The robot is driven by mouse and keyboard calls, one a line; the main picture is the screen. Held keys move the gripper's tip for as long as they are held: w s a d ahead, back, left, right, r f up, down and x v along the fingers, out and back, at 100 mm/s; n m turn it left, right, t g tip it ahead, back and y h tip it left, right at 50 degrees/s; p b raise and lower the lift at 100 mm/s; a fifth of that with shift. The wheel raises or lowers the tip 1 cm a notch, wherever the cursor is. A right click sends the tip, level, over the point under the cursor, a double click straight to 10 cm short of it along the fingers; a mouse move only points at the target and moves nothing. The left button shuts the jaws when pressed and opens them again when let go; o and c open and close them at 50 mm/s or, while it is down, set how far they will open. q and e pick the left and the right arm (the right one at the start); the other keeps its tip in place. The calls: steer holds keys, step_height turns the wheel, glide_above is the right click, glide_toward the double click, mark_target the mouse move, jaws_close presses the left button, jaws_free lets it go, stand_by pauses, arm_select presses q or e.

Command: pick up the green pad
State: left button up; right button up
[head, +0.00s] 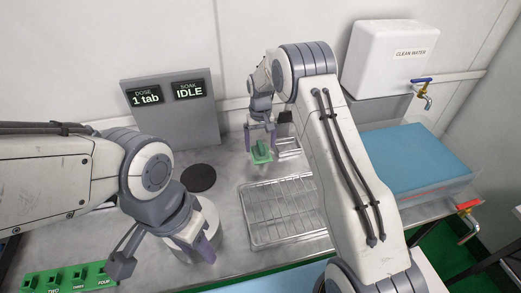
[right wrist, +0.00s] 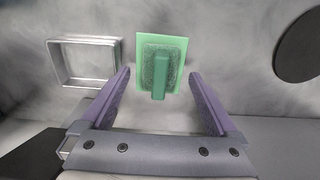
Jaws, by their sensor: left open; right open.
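The green pad (head: 261,153) is at the back of the steel counter, below my right gripper (head: 261,143). In the right wrist view the pad (right wrist: 172,47) is a light green square with a darker raised block and upright grip on it. My right gripper (right wrist: 159,75) is open, with one finger on each side of the pad in that view. I see gaps between the pad and both fingers. My left gripper (head: 163,259) is open at the lower left, by a white round container (head: 211,217) that it partly hides.
A square metal frame (right wrist: 54,65) stands beside the pad. A wire rack (head: 250,225) lies in front, with a black disc (head: 198,178) to its left. A display panel (head: 168,115) stands behind. A blue basin (head: 410,150) is right. A green numbered holder (head: 65,279) is lower left.

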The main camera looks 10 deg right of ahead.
steer(key=shift+f, duration=0.7)
steer(key=c, duration=1.4)
steer(key=shift+c, duration=0.2)
steer(key=shift+r, duration=0.15)
